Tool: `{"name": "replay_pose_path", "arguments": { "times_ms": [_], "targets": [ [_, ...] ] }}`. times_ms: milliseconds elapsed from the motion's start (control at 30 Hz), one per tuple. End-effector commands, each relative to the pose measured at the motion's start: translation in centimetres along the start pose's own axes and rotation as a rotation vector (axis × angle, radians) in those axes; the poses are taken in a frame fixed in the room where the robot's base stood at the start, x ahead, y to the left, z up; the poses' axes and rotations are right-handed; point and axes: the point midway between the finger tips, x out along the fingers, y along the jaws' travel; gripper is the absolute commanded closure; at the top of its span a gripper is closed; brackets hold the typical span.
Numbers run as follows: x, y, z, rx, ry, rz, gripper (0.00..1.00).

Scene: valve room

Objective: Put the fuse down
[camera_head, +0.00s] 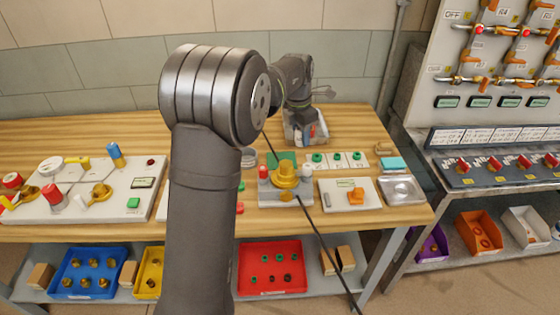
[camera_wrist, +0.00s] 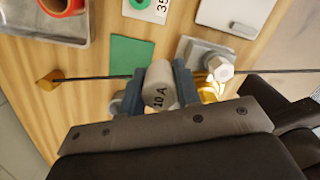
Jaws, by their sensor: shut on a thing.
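The fuse (camera_wrist: 160,88) is a pale grey cylinder marked "10 A", seen in the wrist view. My gripper (camera_wrist: 160,96) is shut on it, with one blue-grey finger on each side. I cannot tell how high the fuse is above the bench.
A brass valve (camera_head: 285,177) on a grey base stands in front of my gripper. A dark thin line crosses both views. Bare wood (camera_head: 350,125) shows at the back right.

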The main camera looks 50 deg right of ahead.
Motion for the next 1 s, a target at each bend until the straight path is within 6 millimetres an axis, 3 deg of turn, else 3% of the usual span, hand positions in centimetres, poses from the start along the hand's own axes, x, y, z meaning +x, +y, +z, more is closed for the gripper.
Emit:
{"name": "replay_pose_path", "arguments": {
  "times_ms": [100, 233, 700, 1000],
  "targets": [
    [0.0, -2.7, 1.0, 0.016, -0.001, -0.001, 0.94],
    [0.5, -3.4, 1.2, 0.018, 0.0, -0.003, 0.94],
    [5.8, 5.7, -2.2, 0.017, 0.0, -0.003, 0.94],
    [7.5, 7.3, -2.9, 0.02, -0.001, -0.003, 0.94]
  ]
}}
